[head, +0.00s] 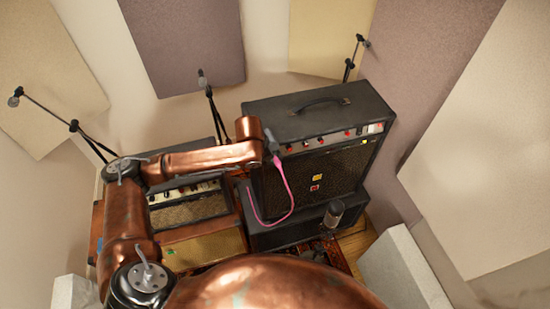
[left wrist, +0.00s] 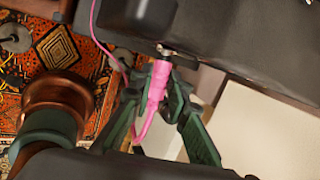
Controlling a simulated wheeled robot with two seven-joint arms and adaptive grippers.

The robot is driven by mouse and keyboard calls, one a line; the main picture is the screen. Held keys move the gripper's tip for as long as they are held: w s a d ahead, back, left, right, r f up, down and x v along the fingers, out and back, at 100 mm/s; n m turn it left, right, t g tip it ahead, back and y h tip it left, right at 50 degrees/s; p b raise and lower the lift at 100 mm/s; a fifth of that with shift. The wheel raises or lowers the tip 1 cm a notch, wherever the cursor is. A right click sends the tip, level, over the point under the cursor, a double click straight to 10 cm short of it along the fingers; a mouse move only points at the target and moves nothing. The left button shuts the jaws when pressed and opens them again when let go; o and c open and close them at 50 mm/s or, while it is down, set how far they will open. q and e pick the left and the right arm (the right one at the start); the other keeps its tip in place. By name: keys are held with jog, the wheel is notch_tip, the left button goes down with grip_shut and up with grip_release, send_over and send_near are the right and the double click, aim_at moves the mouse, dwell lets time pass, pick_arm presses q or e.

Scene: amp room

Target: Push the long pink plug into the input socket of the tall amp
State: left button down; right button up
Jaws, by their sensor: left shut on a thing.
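The tall amp (head: 315,160) is a black cabinet with a top handle and a control strip of red lights and knobs. My left gripper (head: 275,149) is at the left end of that strip. In the left wrist view my left gripper (left wrist: 159,82) is shut on the long pink plug (left wrist: 157,88). The plug's metal tip points at a dark edge of the amp (left wrist: 230,35); I cannot tell whether it is inside a socket. The input socket is not distinguishable. The pink cable (head: 287,190) hangs down the amp's front. My right gripper is not in view.
Smaller amps (head: 190,210) stand to the left. A low black cabinet (head: 290,230) with a microphone (head: 333,213) before it stands below the tall amp. Microphone stands (head: 212,105) rise behind. A patterned rug (left wrist: 60,55) covers some floor.

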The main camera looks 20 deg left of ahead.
pick_arm(q)
jog(key=shift+w+a, duration=0.1)
jog(key=shift+w, duration=0.1)
jog(key=c, duration=1.8)
grip_release()
jog(key=shift+o, duration=0.2)
